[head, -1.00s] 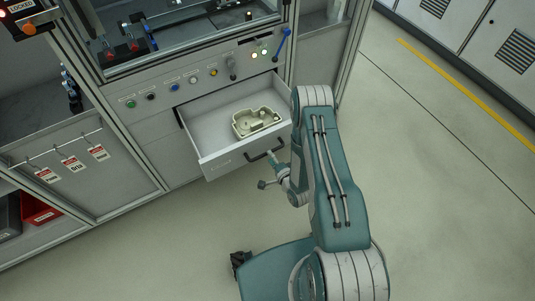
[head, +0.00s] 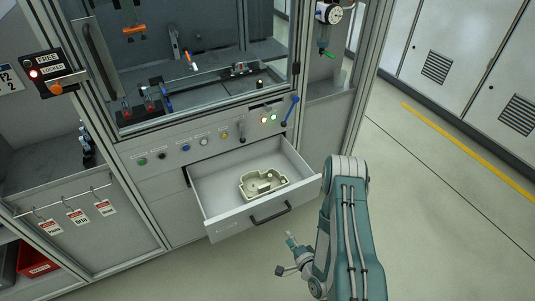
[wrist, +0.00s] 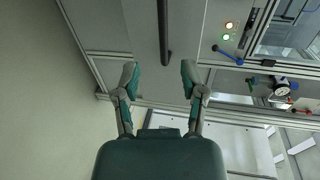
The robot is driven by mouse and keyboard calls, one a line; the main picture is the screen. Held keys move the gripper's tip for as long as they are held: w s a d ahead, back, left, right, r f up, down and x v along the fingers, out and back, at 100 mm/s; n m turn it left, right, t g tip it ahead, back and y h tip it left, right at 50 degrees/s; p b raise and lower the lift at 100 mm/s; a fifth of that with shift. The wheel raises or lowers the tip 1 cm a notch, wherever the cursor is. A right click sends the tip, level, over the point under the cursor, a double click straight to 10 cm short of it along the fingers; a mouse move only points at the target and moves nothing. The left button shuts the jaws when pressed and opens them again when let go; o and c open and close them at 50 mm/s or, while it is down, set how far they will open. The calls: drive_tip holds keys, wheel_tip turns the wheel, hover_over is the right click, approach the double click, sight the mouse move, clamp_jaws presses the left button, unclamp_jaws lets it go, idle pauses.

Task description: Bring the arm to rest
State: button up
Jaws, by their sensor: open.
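My gripper (head: 284,255) is in the lower middle of the head view, in front of and below the open drawer (head: 223,226). In the wrist view my gripper (wrist: 158,80) shows two fingers spread apart with nothing between them. The dark drawer handle (wrist: 163,35) lies beyond the fingertips there, apart from them. My teal arm comes up from the bottom right of the head view and bends down to the gripper.
A pale cast part (head: 263,185) lies in the drawer. Above it is a panel with buttons, lamps and a blue lever (head: 291,110). Red tags (head: 78,217) hang at left, above a red bin (head: 38,262). The floor (head: 440,200) at right is clear.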

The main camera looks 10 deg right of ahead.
drive_tip(key=w+d+r+n+g+h, duration=0.2)
drive_tip(key=w+r+n, duration=0.3)
drive_tip(key=r, duration=0.5)
drive_tip(key=w+d+r+n+g+h, duration=0.1)
drive_tip(key=w+r+n+g, duration=0.15)
drive_tip(key=w+r, duration=0.55)
drive_tip(key=s+r+n+g+h, duration=0.15)
drive_tip(key=s+r, duration=0.25)
drive_tip(key=r, duration=0.4)
drive_tip(key=s+r+n+h, duration=0.1)
drive_tip(key=s+r+n, duration=0.15)
drive_tip(key=r, duration=0.55)
drive_tip(key=s+a+r+n+g, duration=0.1)
drive_tip(key=s+a+r, duration=0.1)
drive_tip(key=s+r, duration=0.2)
drive_tip(key=s+a+r+n+g+y, duration=0.1)
drive_tip(key=s+r, duration=0.3)
drive_tip(key=s, duration=0.7)
drive_tip(key=s+a+r+n+g, duration=0.1)
drive_tip(key=s+a+r, duration=0.2)
drive_tip(key=s, duration=0.5)
drive_tip(key=shift+r, duration=0.7)
